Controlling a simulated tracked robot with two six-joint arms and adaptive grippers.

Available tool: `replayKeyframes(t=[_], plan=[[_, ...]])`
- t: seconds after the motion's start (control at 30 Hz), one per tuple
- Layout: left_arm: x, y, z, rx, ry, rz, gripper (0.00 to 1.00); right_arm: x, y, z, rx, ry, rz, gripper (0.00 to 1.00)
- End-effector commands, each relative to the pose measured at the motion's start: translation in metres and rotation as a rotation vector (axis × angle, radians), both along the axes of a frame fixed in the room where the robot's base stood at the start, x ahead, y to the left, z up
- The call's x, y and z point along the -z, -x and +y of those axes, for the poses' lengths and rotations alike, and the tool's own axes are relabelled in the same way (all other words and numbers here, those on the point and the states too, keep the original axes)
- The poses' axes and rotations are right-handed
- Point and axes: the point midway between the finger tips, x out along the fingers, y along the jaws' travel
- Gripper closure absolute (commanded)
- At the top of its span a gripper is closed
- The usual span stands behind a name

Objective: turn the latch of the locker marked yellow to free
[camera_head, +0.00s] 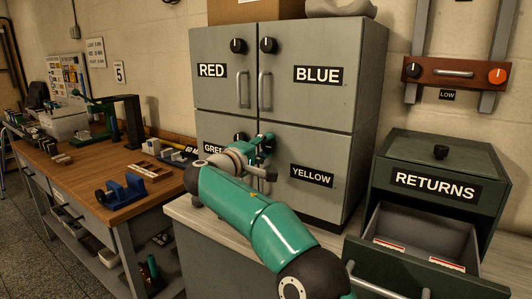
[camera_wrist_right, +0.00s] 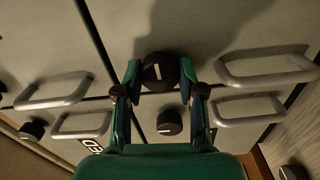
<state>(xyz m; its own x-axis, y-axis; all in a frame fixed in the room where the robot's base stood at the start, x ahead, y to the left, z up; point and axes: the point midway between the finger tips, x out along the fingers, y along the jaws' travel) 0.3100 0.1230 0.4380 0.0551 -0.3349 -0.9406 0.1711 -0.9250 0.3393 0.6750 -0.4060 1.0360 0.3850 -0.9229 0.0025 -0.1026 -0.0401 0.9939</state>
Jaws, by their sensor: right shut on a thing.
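The yellow locker door (camera_head: 311,201), marked YELLOW, is the lower right door of the grey cabinet and is closed. My right gripper (camera_head: 264,143) is at the upper left corner of this door. In the right wrist view my right gripper (camera_wrist_right: 158,78) is shut on the black round latch knob (camera_wrist_right: 158,72), with one finger on each side. A pale line mark shows on the knob's face; in the head view the gripper mostly hides this knob. My left gripper is not in view.
The red door (camera_head: 212,90), blue door (camera_head: 320,98) and partly hidden green door (camera_head: 212,128) are closed. Another knob (camera_wrist_right: 169,122) is close beside my fingers. The returns box (camera_head: 440,150) has its drawer (camera_head: 400,272) open at the right. A wooden workbench (camera_head: 75,170) is at the left.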

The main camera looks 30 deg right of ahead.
Motion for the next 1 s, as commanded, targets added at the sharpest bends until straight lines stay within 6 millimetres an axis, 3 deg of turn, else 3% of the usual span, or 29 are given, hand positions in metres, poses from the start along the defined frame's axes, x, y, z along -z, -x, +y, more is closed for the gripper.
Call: replayKeyframes(t=[0.63,0.67,0.8,1.0], plan=[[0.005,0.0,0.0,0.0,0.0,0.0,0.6,0.0049,-0.0005,0.0001,0.003,-0.031,-0.053,0.96],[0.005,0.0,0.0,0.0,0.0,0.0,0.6,0.005,-0.0006,0.0001,0.003,-0.031,-0.053,0.6],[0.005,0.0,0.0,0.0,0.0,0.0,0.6,0.0045,-0.0005,-0.0001,0.003,-0.03,-0.053,0.36],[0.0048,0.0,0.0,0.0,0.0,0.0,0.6,0.0027,-0.0001,-0.0004,0.002,-0.028,-0.054,0.36]])
